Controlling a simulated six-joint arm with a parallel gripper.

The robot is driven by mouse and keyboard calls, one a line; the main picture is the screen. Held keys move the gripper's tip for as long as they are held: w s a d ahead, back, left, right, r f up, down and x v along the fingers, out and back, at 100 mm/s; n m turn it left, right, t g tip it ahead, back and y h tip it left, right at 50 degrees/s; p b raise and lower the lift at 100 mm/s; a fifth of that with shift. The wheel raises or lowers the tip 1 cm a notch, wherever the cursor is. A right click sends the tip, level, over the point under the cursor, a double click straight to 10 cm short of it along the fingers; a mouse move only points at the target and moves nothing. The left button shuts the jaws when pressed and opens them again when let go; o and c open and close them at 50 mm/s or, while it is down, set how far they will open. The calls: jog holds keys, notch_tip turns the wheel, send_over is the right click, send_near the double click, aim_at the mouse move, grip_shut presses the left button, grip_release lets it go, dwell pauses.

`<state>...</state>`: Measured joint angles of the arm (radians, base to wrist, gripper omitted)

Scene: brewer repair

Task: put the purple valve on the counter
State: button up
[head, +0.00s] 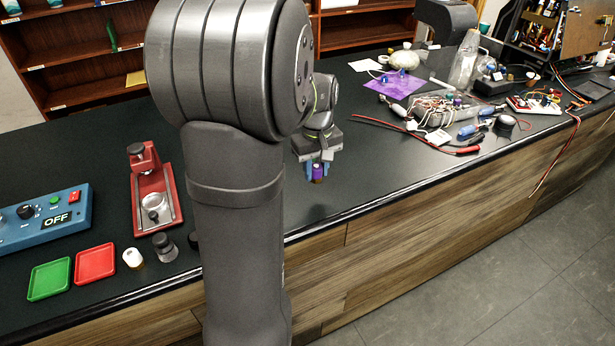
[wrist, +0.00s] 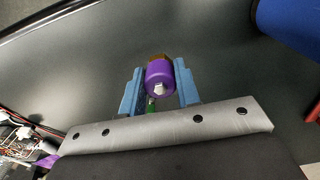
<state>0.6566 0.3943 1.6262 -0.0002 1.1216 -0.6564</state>
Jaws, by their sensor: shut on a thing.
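The purple valve (wrist: 160,77) is a short purple cylinder with a pale hex stub at its near end and a brownish-gold far end. It sits between the two blue fingers of my gripper (wrist: 158,90), which is shut on it. In the head view the valve (head: 318,172) shows at the fingertips of my gripper (head: 319,170), pointing down over the dark counter (head: 390,165). The valve appears to be held above the counter; the exact gap cannot be told.
A red stand (head: 158,190), a blue control box (head: 45,217) reading OFF, a green tray (head: 50,279) and a red tray (head: 95,263) stand on the left. Wires and tools (head: 440,108) clutter the right. The counter around the gripper is clear; its front edge (head: 400,195) is near.

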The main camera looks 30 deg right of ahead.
aim_at(309, 191)
jog(key=shift+w+a+f, duration=0.25)
jog(key=shift+w+f, duration=0.1)
jog(key=shift+w, duration=0.15)
jog(key=shift+w+a+f, duration=0.2)
jog(key=shift+w+f, duration=0.15)
jog(key=shift+w, duration=0.1)
jog(key=shift+f, duration=1.9)
jog(key=shift+f, duration=0.15)
jog(key=o, duration=1.1)
jog(key=shift+c, duration=0.2)
notch_tip(309, 191, up, 12)
jog(key=shift+r, duration=0.2)
